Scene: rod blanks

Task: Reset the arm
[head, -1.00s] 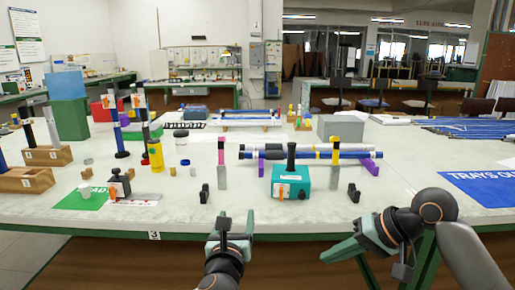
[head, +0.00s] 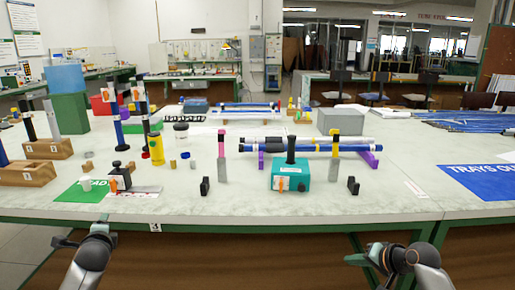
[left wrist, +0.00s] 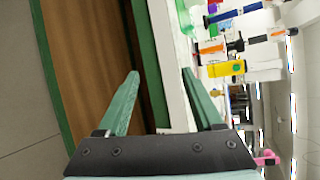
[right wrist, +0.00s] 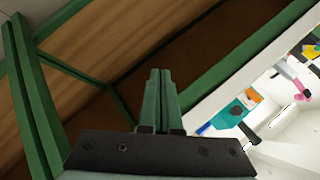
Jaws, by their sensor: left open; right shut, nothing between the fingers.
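My left gripper (head: 82,230) is low at the front left of the table, in front of its edge. In the left wrist view its two green fingers (left wrist: 160,74) are spread with nothing between them. My right gripper (head: 355,255) is in front of the table's front edge, right of centre and below the tabletop. In the right wrist view its green fingers (right wrist: 160,74) are together, with nothing held. Both grippers are apart from all objects on the table.
The white table (head: 330,205) carries a teal block (head: 292,177), a blue rod (head: 325,148), black stands (head: 353,185), a yellow bottle (head: 156,150), wooden blocks (head: 25,172) and a blue mat (head: 485,181). Its green front edge (head: 300,226) lies close to both grippers. The right front tabletop is mostly clear.

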